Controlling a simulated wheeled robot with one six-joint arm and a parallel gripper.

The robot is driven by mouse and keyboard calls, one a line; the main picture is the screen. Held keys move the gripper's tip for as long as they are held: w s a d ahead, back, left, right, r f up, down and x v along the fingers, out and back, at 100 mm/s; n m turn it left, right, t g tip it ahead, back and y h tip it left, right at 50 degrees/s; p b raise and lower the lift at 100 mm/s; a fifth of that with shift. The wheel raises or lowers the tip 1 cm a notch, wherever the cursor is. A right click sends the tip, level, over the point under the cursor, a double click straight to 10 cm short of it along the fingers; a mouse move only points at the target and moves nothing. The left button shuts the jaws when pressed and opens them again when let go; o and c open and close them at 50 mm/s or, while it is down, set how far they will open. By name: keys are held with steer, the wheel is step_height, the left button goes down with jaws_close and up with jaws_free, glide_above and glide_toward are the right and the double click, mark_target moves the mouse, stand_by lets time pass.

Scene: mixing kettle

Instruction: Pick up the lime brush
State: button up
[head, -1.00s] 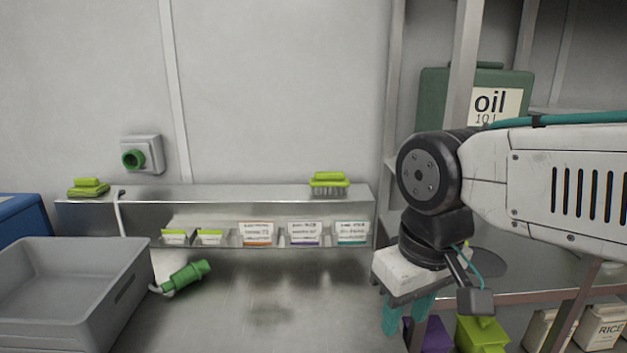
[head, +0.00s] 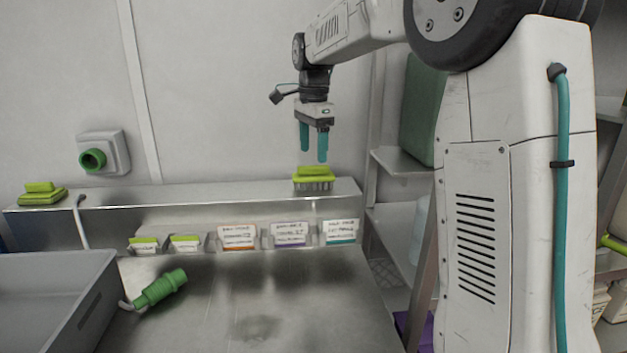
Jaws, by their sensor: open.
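The lime brush (head: 314,179) sits on the raised steel shelf (head: 230,193), near its right end, with its lime back up and its bristles down. My gripper (head: 314,157) is right above the brush, pointing down. Its two teal fingers are apart with nothing between them. The fingertips are close to the top of the brush, and a small gap seems to show between them.
Another lime item (head: 40,194) lies at the shelf's left end. Labelled packets (head: 238,238) stand under the shelf. A green plug (head: 160,289) and a grey bin (head: 55,300) are on the steel counter. A green socket (head: 100,157) is on the wall.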

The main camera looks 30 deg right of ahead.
mark_target(313, 174)
steer(key=w+d+f+m, duration=0.1)
steer(key=w, duration=0.1)
steer(key=w+d+f+m, duration=0.1)
steer(key=w, duration=0.2)
steer(key=w+d+f+m, duration=0.1)
steer(key=w+d+m, duration=0.1)
steer(key=shift+w+f, duration=0.1)
steer(key=shift+w, duration=0.05)
steer(key=f, duration=0.7)
steer(key=shift+w+d+f, duration=0.3)
steer(key=shift+w, duration=0.1)
steer(key=c, duration=1.1)
